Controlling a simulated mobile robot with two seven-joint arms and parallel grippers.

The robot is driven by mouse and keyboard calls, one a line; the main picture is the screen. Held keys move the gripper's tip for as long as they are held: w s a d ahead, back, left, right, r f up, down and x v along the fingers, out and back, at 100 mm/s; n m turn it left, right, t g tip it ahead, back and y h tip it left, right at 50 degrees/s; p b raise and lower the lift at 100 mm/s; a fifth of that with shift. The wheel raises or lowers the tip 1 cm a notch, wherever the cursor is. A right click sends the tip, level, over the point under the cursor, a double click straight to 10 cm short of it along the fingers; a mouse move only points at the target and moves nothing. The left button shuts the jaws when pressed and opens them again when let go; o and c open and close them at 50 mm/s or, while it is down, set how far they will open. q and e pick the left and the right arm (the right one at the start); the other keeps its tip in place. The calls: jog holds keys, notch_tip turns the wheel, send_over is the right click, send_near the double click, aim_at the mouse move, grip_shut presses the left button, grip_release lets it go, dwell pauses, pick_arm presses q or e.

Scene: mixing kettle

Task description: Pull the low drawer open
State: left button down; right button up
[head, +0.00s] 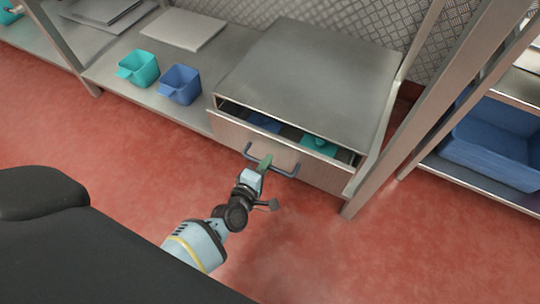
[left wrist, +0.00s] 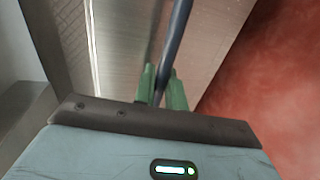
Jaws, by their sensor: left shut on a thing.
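The low drawer (head: 228,131) is in the steel cabinet under the shelf frame. It stands partly open, with a gap behind its top edge. Inside it I see something blue (head: 264,122) and something teal (head: 318,145); the rest of the inside is hidden. Its dark bar handle (head: 286,174) runs along the front. My left gripper (head: 264,163) is shut on the handle, its green fingers around the bar. In the left wrist view the handle (left wrist: 178,42) passes between the two fingers (left wrist: 162,88). My right gripper is not in view.
A teal scoop (head: 138,69) and a blue scoop (head: 180,85) stand on the low shelf left of the cabinet. A steel post (head: 385,150) rises right of the drawer. A blue bin (head: 492,140) sits on the right shelf. The red floor before the drawer is clear besides my arm.

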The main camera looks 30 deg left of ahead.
pick_arm(q)
jog(key=f+p+v, duration=0.2)
jog(key=f+v, duration=0.1)
jog(key=v, duration=1.1)
jog(key=s+f+p+v, duration=0.1)
jog(key=f+p+v, duration=0.1)
jog(key=v, duration=1.3)
jog(key=shift+f, duration=0.5)
jog(key=c, duration=1.6)
grip_release()
jog(key=shift+o, duration=0.2)
jog(key=shift+s, duration=0.1)
